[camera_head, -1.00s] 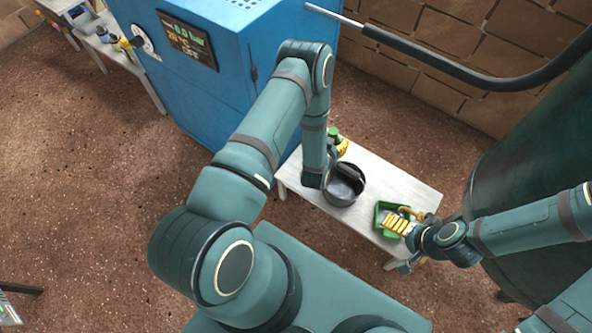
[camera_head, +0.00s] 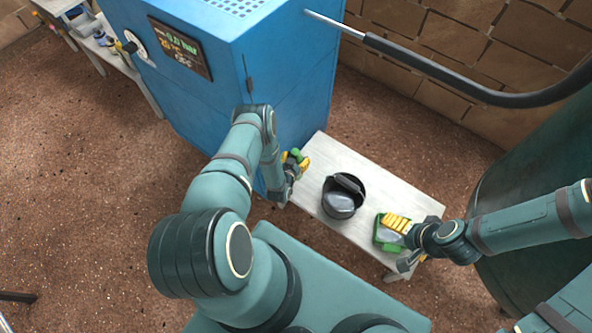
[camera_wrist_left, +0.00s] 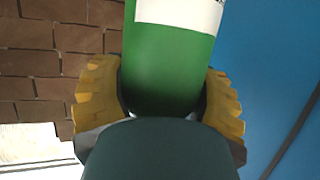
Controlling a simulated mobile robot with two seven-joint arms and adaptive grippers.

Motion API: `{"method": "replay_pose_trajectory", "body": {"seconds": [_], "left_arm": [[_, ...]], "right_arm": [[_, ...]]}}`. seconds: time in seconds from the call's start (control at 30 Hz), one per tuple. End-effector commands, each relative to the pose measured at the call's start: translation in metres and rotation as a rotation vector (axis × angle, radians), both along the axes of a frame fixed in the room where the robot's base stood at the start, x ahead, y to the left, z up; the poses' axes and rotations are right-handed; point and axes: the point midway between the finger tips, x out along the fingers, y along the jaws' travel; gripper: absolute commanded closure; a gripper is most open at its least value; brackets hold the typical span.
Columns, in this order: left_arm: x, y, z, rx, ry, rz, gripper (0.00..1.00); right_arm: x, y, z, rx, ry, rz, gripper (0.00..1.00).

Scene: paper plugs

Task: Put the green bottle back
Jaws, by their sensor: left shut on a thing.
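The green bottle (camera_head: 296,154) is held by my left gripper (camera_head: 294,162) beside the left end of the white table, close to the blue cabinet. In the left wrist view the green bottle (camera_wrist_left: 165,65), with a white label, stands between the yellow pads of my left gripper (camera_wrist_left: 160,100), which is shut on it. The bottle's far end is cut off there.
The white table (camera_head: 330,160) carries a dark round pot (camera_head: 340,203) at its middle. The blue cabinet (camera_head: 235,80) with a display stands behind and left of my left gripper. A side bench (camera_head: 130,75) with small items is at the far left.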

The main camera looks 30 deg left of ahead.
Motion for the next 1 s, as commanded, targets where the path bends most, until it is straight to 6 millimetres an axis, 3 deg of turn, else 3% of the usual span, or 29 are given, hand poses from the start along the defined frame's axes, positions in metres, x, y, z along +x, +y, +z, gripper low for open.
{"method": "replay_pose_trajectory", "body": {"seconds": [0.03, 0.43, 0.9, 0.93, 1.0], "left_arm": [[0.000, 0.000, -0.011, 0.000, 0.000, 0.000, 0.64], [0.000, 0.000, -0.054, 0.001, 0.000, 0.001, 0.64], [0.000, 0.000, -0.060, 0.001, -0.001, 0.001, 0.64], [0.000, 0.000, -0.060, 0.000, 0.000, 0.001, 0.26], [0.000, 0.000, -0.060, 0.000, 0.000, 0.001, 0.02]], "right_arm": [[0.001, 0.000, -0.006, 0.000, -0.002, -0.001, 0.00], [0.005, -0.001, -0.023, -0.003, -0.011, -0.002, 0.00], [0.005, -0.001, -0.023, -0.003, -0.012, -0.002, 0.00], [0.005, -0.001, -0.023, -0.003, -0.012, -0.002, 0.00], [0.005, -0.001, -0.023, -0.003, -0.012, -0.002, 0.00]]}}
